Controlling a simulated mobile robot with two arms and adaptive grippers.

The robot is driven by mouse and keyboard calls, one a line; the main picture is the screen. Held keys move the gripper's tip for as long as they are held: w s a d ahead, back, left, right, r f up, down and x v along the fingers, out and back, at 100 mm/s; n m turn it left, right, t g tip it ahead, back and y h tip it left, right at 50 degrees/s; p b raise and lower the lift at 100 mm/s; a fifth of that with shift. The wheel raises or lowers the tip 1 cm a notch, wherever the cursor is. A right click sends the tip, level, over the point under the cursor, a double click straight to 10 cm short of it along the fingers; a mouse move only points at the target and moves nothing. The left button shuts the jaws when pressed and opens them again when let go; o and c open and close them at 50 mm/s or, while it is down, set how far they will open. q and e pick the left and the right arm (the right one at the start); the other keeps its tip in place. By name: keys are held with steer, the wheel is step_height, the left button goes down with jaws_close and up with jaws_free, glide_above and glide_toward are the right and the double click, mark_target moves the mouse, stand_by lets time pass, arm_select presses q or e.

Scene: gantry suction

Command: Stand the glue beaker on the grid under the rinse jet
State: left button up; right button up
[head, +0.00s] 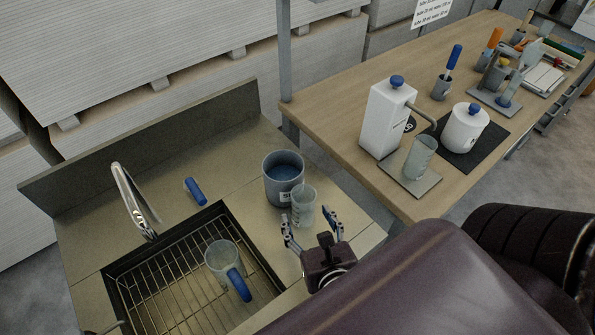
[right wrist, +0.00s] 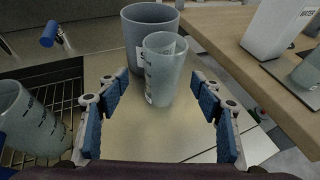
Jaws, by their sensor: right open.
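A clear beaker (head: 303,206) with markings stands upright on the counter right of the sink, against or just in front of a grey bucket. It also shows in the right wrist view (right wrist: 163,72). My right gripper (head: 309,224) is open and empty, its fingers pointing towards this beaker, which stands beyond the fingertips. A clear jug with a blue handle (head: 222,257) stands on the wire grid (head: 172,290) in the sink. A curved metal tap (head: 128,192) rises at the sink's back edge. I cannot tell whether it is the rinse jet. My left gripper is not visible.
A blue-handled tool (head: 195,190) lies behind the sink. On the wooden bench (head: 330,95) stand a white dispenser (head: 385,120), another clear beaker (head: 421,156) and a white jar (head: 465,128).

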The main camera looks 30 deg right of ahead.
mark_target(307, 211)
steer(key=x, duration=0.1)
steer(key=p+x, duration=0.1)
steer(key=x, duration=0.2)
steer(key=shift+w+d, duration=0.3)
steer(key=shift+d, duration=0.05)
steer(key=shift+w+d+f+p, duration=0.15)
steer(key=shift+w+f+p, duration=0.15)
steer(key=shift+w, duration=0.15)
steer(key=shift+r, duration=0.15)
steer(key=c, duration=1.6)
